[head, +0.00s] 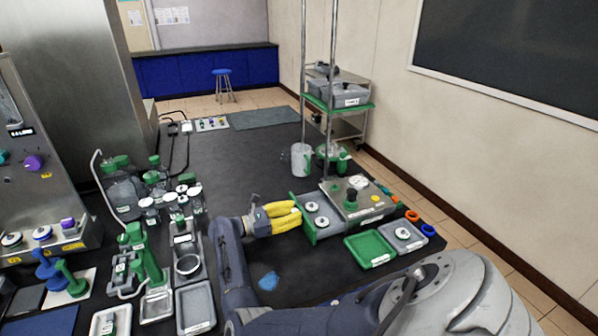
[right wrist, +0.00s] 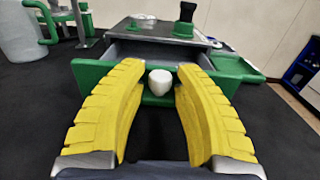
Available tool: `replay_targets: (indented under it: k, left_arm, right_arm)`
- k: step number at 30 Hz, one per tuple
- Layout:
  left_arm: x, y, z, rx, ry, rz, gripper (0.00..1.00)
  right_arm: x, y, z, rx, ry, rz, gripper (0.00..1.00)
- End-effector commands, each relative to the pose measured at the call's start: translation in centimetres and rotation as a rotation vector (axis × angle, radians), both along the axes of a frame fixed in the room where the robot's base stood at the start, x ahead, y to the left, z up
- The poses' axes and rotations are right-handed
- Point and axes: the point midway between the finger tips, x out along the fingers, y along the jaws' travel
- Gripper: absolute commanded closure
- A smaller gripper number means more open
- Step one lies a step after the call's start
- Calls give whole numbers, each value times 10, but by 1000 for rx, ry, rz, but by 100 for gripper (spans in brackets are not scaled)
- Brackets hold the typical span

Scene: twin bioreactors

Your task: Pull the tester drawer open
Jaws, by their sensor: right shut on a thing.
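The tester (head: 358,197) is a metal-topped box with a round gauge and a dark green knob on top, standing on the dark bench. Its drawer (head: 308,230) has a green front and stands out toward the left, with two white-topped round pieces showing inside. My right gripper (head: 299,214) has yellow fingers and is at the drawer front. In the right wrist view its fingertips are on either side of the white drawer knob (right wrist: 160,82), shut on it. The drawer's grey inside (right wrist: 150,50) shows behind the front. My left gripper is not in view.
A green tray (head: 370,249) and a grey tray (head: 403,237) lie in front of the tester. A clear jug (head: 301,160) stands behind the drawer. Glassware and green stands crowd the left.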

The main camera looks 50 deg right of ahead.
Motion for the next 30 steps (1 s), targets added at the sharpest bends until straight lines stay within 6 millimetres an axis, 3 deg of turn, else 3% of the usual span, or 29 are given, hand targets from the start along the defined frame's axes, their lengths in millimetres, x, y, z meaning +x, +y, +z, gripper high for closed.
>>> replay_targets:
  k: [10,11,13,23,30]
  left_arm:
    - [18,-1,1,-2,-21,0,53]
    - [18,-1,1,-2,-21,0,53]
    - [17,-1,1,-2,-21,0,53]
    - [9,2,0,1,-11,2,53]
    - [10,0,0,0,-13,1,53]
  right_arm:
    - [2,3,0,-1,0,1,100]
    - [2,3,0,-1,0,1,63]
    - [2,3,0,-1,0,1,56]
    - [2,2,4,-2,-1,1,56]
    - [2,3,36,-2,-4,1,56]
